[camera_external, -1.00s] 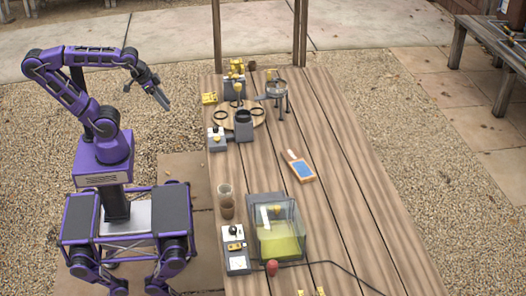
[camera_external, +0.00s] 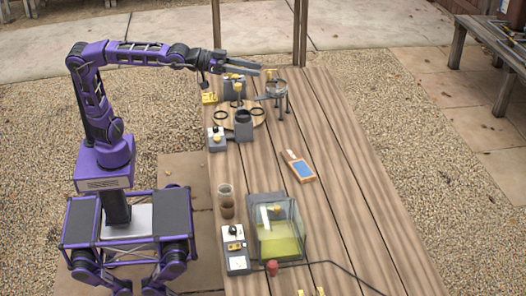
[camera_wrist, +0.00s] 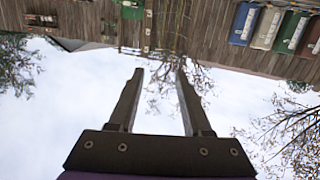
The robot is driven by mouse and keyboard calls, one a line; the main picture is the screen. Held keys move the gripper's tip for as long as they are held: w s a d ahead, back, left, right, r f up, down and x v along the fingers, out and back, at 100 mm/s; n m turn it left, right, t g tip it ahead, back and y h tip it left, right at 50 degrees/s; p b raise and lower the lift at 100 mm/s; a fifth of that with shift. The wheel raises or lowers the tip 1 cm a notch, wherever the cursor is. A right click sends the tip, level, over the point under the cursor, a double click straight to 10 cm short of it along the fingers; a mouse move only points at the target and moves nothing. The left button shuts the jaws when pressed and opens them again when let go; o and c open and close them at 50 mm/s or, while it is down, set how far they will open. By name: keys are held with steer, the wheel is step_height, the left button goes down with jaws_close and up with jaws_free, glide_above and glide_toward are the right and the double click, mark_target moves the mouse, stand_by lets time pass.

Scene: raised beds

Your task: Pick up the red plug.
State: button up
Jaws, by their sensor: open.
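The red plug (camera_external: 272,267) is a small red piece near the front of the wooden table, just in front of the clear tank and beside a dark cable. My gripper (camera_external: 254,69) is stretched out level over the far end of the table, far from the plug. In the wrist view my gripper (camera_wrist: 160,72) has its two dark fingers apart with nothing between them. The wrist view looks outward to sky and fence, and the plug does not show there.
A clear tank with yellow-green contents (camera_external: 279,246) stands behind the plug. A grey switch box (camera_external: 236,247) is left of it. An orange-and-blue device (camera_external: 300,168) lies mid-table. A round wooden board (camera_external: 258,121) and metal stand (camera_external: 277,90) are near my gripper. The table's right side is clear.

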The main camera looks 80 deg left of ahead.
step_height(320, 180, up, 7)
steer(key=w+d+t+h, duration=0.1)
steer(key=d+t+h, duration=0.1)
steer(key=w+a+r+n+t+y, duration=0.15)
steer(key=w+a, duration=0.25)
steer(key=a, duration=0.6)
steer(key=n+g+y+b, duration=0.2)
steer(key=n+g, duration=0.4)
steer(key=n, duration=2.9)
glide_toward(272, 265)
steer(key=x, duration=0.2)
steer(key=b+x, duration=0.1)
steer(key=x, duration=0.5)
steer(key=shift+s+d+f+b, duration=0.15)
steer(key=shift+d+f+b, duration=0.15)
steer(key=shift+d+f, duration=0.1)
